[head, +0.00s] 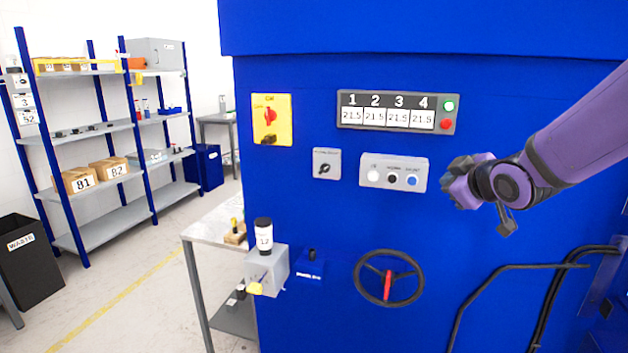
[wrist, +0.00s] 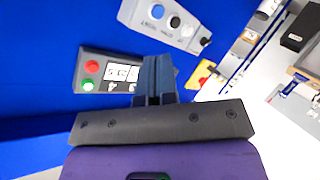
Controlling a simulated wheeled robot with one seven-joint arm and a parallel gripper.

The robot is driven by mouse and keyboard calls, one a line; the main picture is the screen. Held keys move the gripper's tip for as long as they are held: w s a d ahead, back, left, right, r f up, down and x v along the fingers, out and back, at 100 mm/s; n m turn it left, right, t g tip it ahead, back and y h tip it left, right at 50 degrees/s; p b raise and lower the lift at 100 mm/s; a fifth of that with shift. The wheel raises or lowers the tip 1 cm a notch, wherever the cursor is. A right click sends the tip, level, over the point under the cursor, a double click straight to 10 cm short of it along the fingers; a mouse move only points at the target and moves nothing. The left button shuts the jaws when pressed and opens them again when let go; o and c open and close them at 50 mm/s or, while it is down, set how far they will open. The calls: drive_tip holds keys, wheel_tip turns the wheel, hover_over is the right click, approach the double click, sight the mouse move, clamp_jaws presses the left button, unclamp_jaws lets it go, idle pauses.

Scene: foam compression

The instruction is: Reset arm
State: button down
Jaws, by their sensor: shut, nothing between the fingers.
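My purple arm (head: 580,135) reaches in from the right in the head view and is bent, in front of the blue machine (head: 330,215). In the wrist view the two dark fingers of my gripper (wrist: 157,68) are together, with nothing between them. They point at the blue machine front, between the number display (wrist: 112,72) and the three-button box (wrist: 165,20). I see no contact with either. In the head view the fingers cannot be made out clearly.
The machine front carries the display (head: 398,112), button box (head: 394,172), yellow switch (head: 270,119), rotary switch (head: 326,164) and handwheel (head: 388,278). A grey bench (head: 208,231) stands left of it. Shelves (head: 98,130) and a waste bin (head: 30,262) are farther left. Floor between is open.

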drive_tip(key=s+d+r+m+g+h, duration=0.1)
drive_tip(key=s+m+g, duration=0.3)
drive_tip(key=s, duration=1)
drive_tip(key=s+d+r+m+g+h, duration=0.1)
drive_tip(key=s+m+g, duration=0.3)
drive_tip(key=s, duration=1)
drive_tip(key=shift+s+d+r+m, duration=0.2)
drive_tip(key=shift+r+m, duration=0.1)
drive_tip(key=shift+m, duration=0.6)
